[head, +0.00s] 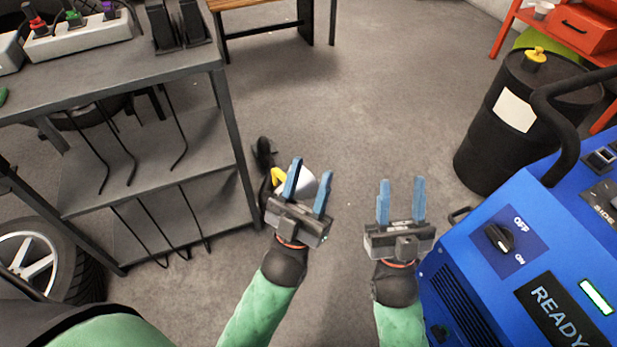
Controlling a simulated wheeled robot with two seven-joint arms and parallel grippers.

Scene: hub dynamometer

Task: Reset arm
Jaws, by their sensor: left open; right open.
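My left gripper (308,188) is open and empty, its blue fingers pointing away over the floor near the middle of the head view. My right gripper (401,199) is also open and empty, to the right of the left one, with its blue fingers pointing away. The two grippers are apart from each other. A white and yellow object with black parts (264,155) is partly hidden behind my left gripper; I cannot tell what it is.
A grey metal shelf (150,75) with a power strip (80,38) and hanging cables stands at left, near a wheel (38,258). A blue machine (540,240) marked READY stands close at right, with a black drum (515,130) behind it. The floor (370,110) ahead is clear.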

